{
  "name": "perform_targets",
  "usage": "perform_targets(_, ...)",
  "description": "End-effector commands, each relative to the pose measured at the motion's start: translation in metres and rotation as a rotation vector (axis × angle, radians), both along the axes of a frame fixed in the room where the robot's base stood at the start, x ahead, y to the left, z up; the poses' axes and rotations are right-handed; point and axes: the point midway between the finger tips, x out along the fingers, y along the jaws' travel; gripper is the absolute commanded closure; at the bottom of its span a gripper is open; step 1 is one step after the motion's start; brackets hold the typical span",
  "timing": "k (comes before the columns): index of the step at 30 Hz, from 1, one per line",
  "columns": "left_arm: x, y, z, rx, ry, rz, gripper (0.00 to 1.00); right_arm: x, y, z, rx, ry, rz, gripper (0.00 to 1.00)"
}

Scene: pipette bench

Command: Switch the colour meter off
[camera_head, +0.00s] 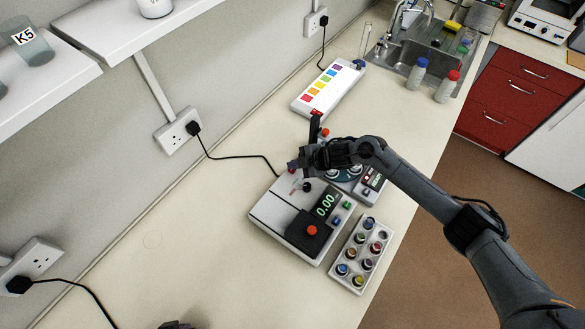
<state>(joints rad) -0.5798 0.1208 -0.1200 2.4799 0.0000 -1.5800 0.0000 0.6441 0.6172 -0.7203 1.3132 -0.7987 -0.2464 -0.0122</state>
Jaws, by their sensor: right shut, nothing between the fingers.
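The colour meter (275,214) is a pale grey box in the middle of the bench. Its lit display (325,205) reads 0.00 in green. A black block with an orange-red knob (311,230) sits on its top, and small green and blue buttons are beside the display. A small black knob (307,187) and a thin red-and-white part show near its back edge. My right gripper (297,166) is shut and empty above this back edge; whether it touches anything there is unclear. A dark piece, possibly my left gripper (176,325), barely shows at the bottom edge.
A rack of coloured vials (359,255) stands close right of the meter. Another device (371,187) is partly hidden under my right arm. A white colour-chart box (328,87) lies behind. A black cable (238,157) runs from the wall socket toward the meter. Bench left is clear.

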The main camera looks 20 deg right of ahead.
Motion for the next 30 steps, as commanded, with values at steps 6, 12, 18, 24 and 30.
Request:
perform_targets(6, 0.000, 0.001, -0.002, 0.007, 0.000, -0.004, 1.00, 0.000, 0.000, -0.003, 0.000, 0.000, 0.000, 1.00)
perform_targets(12, 0.000, 0.001, -0.004, 0.005, 0.000, -0.004, 1.00, 0.000, 0.000, -0.006, 0.000, 0.001, 0.001, 1.00)
perform_targets(18, 0.000, 0.000, -0.004, 0.002, 0.000, -0.002, 1.00, 0.000, 0.000, -0.007, 0.000, 0.001, 0.001, 1.00)
perform_targets(24, 0.000, -0.001, 0.000, -0.006, 0.000, 0.004, 1.00, 0.000, 0.000, -0.004, 0.000, 0.001, 0.001, 1.00)
perform_targets(30, 0.000, -0.002, 0.009, -0.008, 0.000, 0.005, 1.00, 0.000, 0.000, 0.006, 0.000, 0.000, 0.000, 1.00)
